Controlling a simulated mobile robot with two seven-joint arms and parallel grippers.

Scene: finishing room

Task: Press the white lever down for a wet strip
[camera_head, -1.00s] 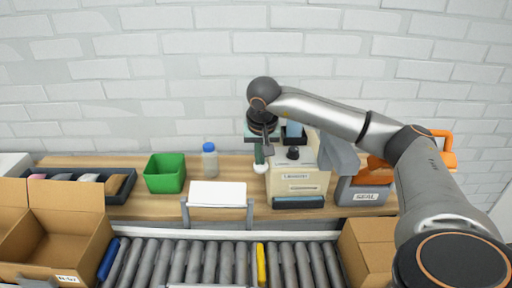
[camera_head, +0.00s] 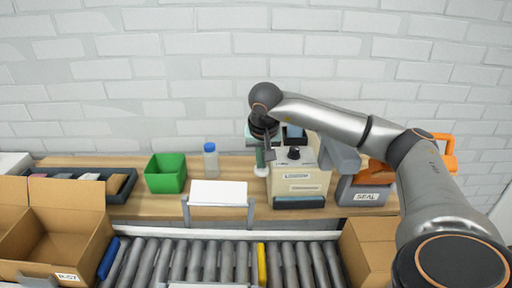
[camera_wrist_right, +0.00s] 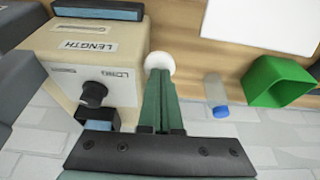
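The cream dispenser (camera_head: 301,183) stands on the bench with a black knob and a dark blue front bar; its LENGTH label shows in the right wrist view (camera_wrist_right: 86,46). The white lever shows as a round white end (camera_head: 262,171) at the dispenser's left side, and in the right wrist view (camera_wrist_right: 160,62) just beyond my fingertips. My right gripper (camera_head: 260,160) points down over it, its green fingers (camera_wrist_right: 158,78) together with nothing seen between them. I cannot tell whether the tips touch the lever. The lever's arm is hidden. My left gripper is out of view.
A grey SEAL box (camera_head: 366,196) and an orange tool (camera_head: 447,151) stand right of the dispenser. Left are a white pad on a stand (camera_head: 218,192), a blue-capped bottle (camera_head: 210,161) and a green bin (camera_head: 165,174). A roller conveyor (camera_head: 205,262) with cartons runs in front.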

